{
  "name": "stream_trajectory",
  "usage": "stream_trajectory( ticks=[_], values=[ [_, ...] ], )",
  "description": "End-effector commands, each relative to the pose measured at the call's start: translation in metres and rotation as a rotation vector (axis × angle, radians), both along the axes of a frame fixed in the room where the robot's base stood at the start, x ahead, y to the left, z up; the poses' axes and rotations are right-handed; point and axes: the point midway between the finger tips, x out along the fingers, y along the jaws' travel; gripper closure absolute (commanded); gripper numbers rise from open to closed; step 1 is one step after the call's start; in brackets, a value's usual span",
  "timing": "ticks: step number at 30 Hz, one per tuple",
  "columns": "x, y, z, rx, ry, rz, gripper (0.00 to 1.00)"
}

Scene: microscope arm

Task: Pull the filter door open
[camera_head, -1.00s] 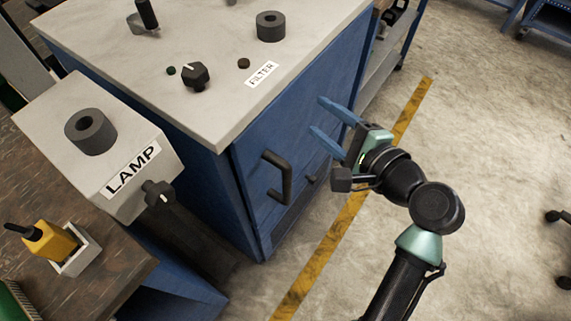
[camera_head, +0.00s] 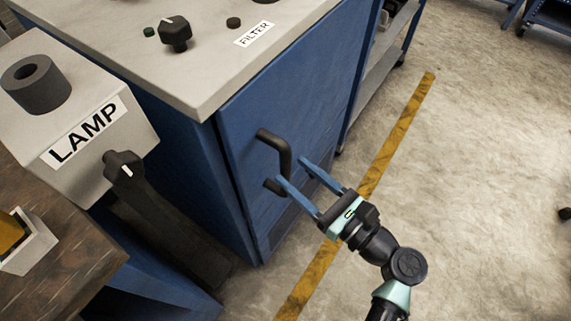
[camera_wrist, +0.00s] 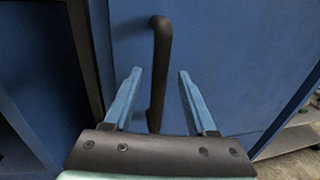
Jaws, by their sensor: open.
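The blue filter door (camera_head: 310,100) is on the front of the cabinet, below the FILTER label (camera_head: 254,34), and looks shut. Its black handle (camera_head: 286,158) is an upright bar near the door's left edge. My gripper (camera_head: 292,169) is open at the handle, its blue fingers pointing at the door. In the wrist view the handle (camera_wrist: 159,62) runs upright between the two fingertips (camera_wrist: 160,72), with a gap on each side. One finger hides part of the handle's lower end in the head view. I cannot tell how deep the handle sits between the fingers.
A grey LAMP box (camera_head: 85,125) with a black knob (camera_head: 124,166) stands left of the cabinet. The pale cabinet top (camera_head: 190,75) overhangs the door and carries another knob (camera_head: 176,33). Open floor (camera_head: 480,180) lies to the right, crossed by a yellow line (camera_head: 400,130).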

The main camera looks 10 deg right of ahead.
Motion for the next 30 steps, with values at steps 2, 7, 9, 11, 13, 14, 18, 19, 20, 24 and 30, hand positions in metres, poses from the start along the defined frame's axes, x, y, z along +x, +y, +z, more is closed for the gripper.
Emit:
stream_trajectory(
  ticks=[2,7,9,11,13,14,18,19,20,24,30],
  values=[
    [0.011,0.008,-0.001,-0.001,-0.001,0.003,0.43],
    [0.026,0.017,-0.001,-0.001,0.0,0.001,0.43],
    [0.029,0.019,-0.001,-0.001,0.0,0.001,0.43],
    [0.03,0.02,0.0,-0.001,0.0,0.0,0.43],
    [0.03,0.02,0.0,-0.001,0.0,0.0,0.43],
    [0.031,0.02,0.0,-0.001,0.0,0.0,0.43],
    [0.03,0.02,0.0,-0.001,0.0,0.0,0.43],
    [0.03,0.02,0.0,-0.001,0.0,0.0,0.48],
    [0.03,0.02,0.0,-0.001,0.0,0.0,0.54],
    [0.03,0.02,0.0,-0.001,0.0,0.0,0.79],
    [0.03,0.02,0.0,-0.001,0.0,0.0,1.0]
  ],
)
